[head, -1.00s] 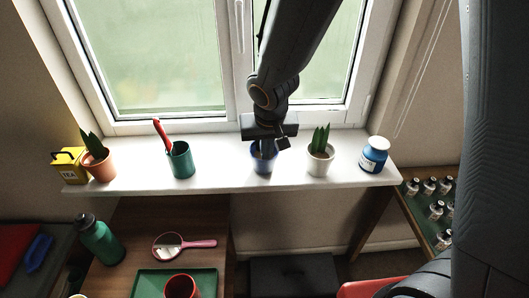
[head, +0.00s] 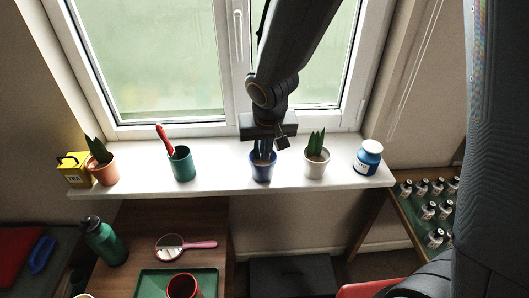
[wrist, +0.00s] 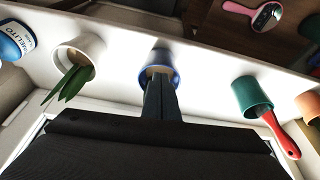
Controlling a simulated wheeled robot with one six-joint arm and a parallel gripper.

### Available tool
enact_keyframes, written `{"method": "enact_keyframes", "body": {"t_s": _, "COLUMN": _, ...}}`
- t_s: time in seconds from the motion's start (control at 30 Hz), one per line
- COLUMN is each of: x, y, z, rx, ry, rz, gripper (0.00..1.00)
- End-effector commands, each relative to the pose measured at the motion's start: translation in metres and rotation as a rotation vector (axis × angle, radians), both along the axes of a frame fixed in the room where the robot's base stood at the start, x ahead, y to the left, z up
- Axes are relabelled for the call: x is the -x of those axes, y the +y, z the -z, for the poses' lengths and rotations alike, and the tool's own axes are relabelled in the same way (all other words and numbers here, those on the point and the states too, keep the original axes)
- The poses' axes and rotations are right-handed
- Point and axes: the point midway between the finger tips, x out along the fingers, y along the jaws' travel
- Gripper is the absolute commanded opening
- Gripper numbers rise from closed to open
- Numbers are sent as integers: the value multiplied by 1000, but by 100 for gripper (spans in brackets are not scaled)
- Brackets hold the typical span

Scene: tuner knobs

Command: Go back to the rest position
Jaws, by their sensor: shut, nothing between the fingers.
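My gripper (head: 263,155) hangs pointing down over the windowsill (head: 220,178), its two dark fingers together and empty. It also shows in the wrist view (wrist: 160,95), where the fingers overlap the blue pot (wrist: 172,72). In the head view the fingertips are right at the mouth of the blue pot (head: 262,174). I cannot tell whether the tips are just inside the rim or above it. The pot stands upright, and its inside is mostly hidden by the fingers.
A white pot with a plant (head: 316,164) stands close right of the blue pot, then a blue jar (head: 368,158). A teal cup with a red-handled tool (head: 181,164) is left. The window (head: 150,60) is close behind. Small bottles (head: 430,205) stand lower right.

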Motion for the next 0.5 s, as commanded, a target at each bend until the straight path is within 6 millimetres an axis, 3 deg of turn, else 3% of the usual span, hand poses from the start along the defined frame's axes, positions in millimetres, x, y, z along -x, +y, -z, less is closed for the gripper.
{"method": "enact_keyframes", "body": {"t_s": 0.03, "x": 3, "y": 0, "z": -12, "rx": 0, "ry": -1, "rz": 1, "gripper": 0}}
{"method": "enact_keyframes", "body": {"t_s": 0.3, "x": 11, "y": -2, "z": -48, "rx": -1, "ry": -1, "rz": 3, "gripper": 0}}
{"method": "enact_keyframes", "body": {"t_s": 0.5, "x": 15, "y": -3, "z": -63, "rx": -1, "ry": -1, "rz": 4, "gripper": 0}}
